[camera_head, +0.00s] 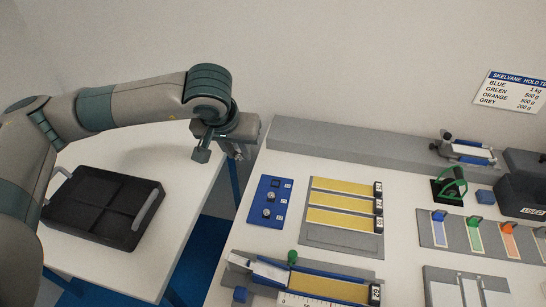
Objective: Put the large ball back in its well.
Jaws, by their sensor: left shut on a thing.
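My left gripper (235,153) hangs at the end of the left arm, near the left edge of the white bench and behind the blue block. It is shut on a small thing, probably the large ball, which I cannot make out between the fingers. The blue block (263,217) lies flat on the bench with a column of wells and small white labels. Shiny balls seem to sit in the middle and front wells; the back well (275,184) looks dark. The gripper is apart from the block. My right gripper is not in view.
A panel of yellow strips (342,205) lies right of the block. A ramp device with a green knob (292,256) stands in front. A raised grey ledge (345,143) runs along the back. A black tray (150,212) sits on the left table, across a gap.

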